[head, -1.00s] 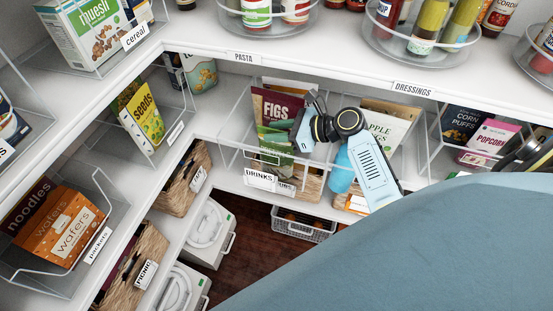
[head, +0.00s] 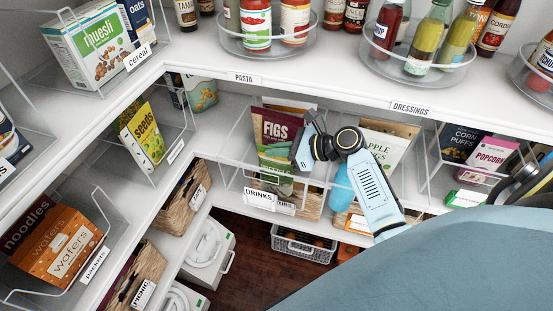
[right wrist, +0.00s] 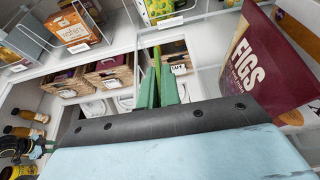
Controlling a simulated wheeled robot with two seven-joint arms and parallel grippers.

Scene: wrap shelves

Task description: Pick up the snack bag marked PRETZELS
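A green snack bag (head: 268,156) stands in front of the purple FIGS bag (head: 273,127) in a clear bin on the middle shelf. Its lettering is mostly hidden, so I cannot read PRETZELS on it. My right gripper (head: 296,152) is at the bag's upper right side. In the right wrist view, two green finger-like pieces stand close together with a thin olive-green strip (right wrist: 157,68) between them, which looks like the bag edge-on. The gripper seems shut on it. The FIGS bag (right wrist: 258,62) is close on the right there.
The upper shelf edge with the PASTA sign (head: 243,79) runs just above the bin. A wire basket (head: 303,244) sits below.

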